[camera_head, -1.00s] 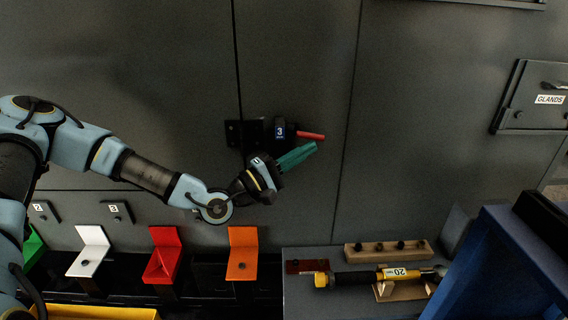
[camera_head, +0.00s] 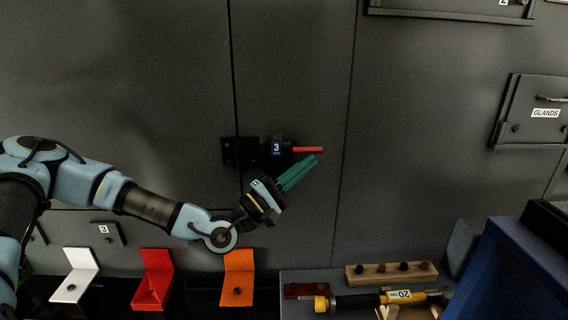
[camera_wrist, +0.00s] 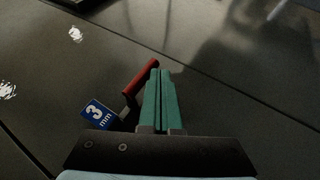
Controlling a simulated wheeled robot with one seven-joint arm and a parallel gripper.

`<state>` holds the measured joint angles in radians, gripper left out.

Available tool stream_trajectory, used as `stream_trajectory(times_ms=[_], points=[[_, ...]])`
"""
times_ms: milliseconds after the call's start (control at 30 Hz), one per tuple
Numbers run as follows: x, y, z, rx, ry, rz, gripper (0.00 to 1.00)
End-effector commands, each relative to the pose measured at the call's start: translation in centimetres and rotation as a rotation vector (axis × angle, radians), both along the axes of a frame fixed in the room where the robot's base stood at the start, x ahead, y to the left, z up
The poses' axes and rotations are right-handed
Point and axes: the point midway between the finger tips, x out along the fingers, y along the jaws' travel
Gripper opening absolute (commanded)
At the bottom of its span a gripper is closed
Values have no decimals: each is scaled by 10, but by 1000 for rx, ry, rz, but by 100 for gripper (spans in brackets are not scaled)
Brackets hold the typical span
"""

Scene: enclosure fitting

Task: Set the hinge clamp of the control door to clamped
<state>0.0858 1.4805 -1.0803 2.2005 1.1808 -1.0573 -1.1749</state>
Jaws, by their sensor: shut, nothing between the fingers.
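The hinge clamp (camera_head: 277,149) is a black block on the dark door seam with a blue "3" tag and a red handle (camera_head: 307,150) pointing right. In the wrist view the red handle (camera_wrist: 141,77) and the blue "3 mm" tag (camera_wrist: 97,114) show left of my fingers. My gripper (camera_head: 311,161) has green fingers that are shut and empty. Its tips lie just below the red handle in the head view; I cannot tell whether they touch it. The control door (camera_head: 295,70) is a dark grey panel.
White (camera_head: 75,275), red (camera_head: 152,280) and orange (camera_head: 238,278) holders stand below. A shelf at lower right carries a wooden block (camera_head: 391,273) and a yellow-black tool (camera_head: 350,302). A blue box (camera_head: 510,270) stands at right, under a "GLANDS" hatch (camera_head: 535,112). The panel right of the clamp is clear.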

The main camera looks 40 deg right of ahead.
Motion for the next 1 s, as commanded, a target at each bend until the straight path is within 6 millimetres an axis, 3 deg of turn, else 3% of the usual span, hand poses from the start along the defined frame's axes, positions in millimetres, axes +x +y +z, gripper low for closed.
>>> stream_trajectory(times_ms=[167,600,1000], points=[[4,17,-10,2,1,2,0],[14,86,-43,1,1,3,0],[15,96,-46,0,0,1,0]])
